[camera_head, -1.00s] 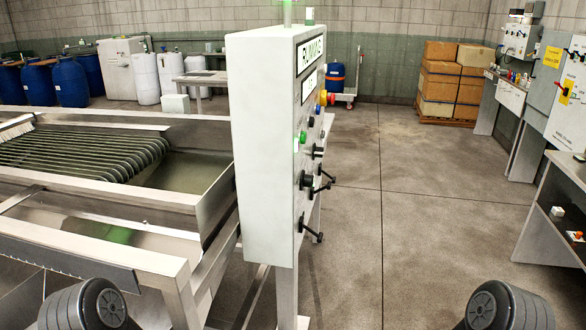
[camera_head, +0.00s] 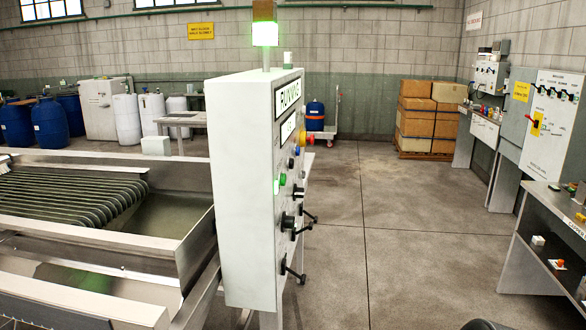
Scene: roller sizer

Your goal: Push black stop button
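A white control box (camera_head: 245,195) stands at the middle left, seen nearly edge-on, with its button face turned to the right. Its sign (camera_head: 290,94) reads RUNNING. A small dark button (camera_head: 291,163), apparently black, sits on that face above a green button (camera_head: 283,179). A blue button (camera_head: 297,151) and a red-and-yellow button (camera_head: 306,138) are higher up. The steep angle hides the button labels. Neither of my grippers is in view.
Black handles (camera_head: 292,271) stick out from the box's lower face. The roller machine (camera_head: 180,215) fills the left. A lit green lamp (camera_head: 265,34) tops the box. Open concrete floor (camera_head: 400,240) lies to the right, up to a bench (camera_head: 545,240) at the right edge.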

